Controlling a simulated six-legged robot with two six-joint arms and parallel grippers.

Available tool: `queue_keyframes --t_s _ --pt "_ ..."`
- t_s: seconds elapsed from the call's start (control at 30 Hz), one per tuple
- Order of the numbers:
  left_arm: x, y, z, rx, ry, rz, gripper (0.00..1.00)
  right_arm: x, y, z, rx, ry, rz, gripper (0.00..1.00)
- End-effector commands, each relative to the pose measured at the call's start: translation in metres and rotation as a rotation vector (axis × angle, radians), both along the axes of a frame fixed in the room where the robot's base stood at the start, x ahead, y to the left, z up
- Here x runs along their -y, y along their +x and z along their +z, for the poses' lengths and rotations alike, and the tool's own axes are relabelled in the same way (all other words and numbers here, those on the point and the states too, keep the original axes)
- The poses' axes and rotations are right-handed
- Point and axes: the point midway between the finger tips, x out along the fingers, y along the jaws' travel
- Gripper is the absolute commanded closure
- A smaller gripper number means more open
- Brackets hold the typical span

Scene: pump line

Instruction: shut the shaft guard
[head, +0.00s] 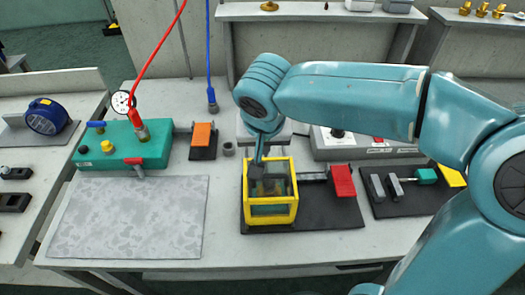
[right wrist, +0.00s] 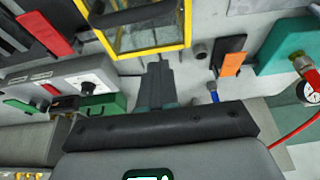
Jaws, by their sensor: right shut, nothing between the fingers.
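The shaft guard (head: 270,211) is a yellow-framed box with clear panels on a black base plate (head: 330,212). Its frame stands square on the plate in the head view, with a dim brownish part inside. My right gripper (head: 257,168) is shut and empty, pointing down at the guard's rear left top edge. I cannot tell whether it touches the frame. My left gripper is not in view.
A red lever (head: 342,181) stands right of the guard. An orange switch (head: 203,135) and a green box with a gauge (head: 122,147) lie to the left. A grey control box (head: 360,149) stands behind. A patterned grey mat (head: 130,217) leaves free room at left.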

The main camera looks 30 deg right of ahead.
Motion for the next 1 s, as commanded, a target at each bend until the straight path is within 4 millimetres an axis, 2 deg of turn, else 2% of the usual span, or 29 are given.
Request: queue_keyframes --t_s 0.03,0.3,0.5,1.0 --pt "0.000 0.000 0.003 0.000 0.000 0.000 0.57 -0.003 -0.003 0.013 0.008 0.002 0.002 1.00" --pt "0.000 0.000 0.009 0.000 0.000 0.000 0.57 -0.014 -0.021 0.064 0.009 0.001 0.004 1.00" --pt "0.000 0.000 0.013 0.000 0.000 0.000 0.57 -0.019 -0.030 0.089 0.007 0.001 0.003 1.00" --pt "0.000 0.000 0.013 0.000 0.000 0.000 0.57 -0.019 -0.032 0.094 0.006 0.000 0.001 1.00"
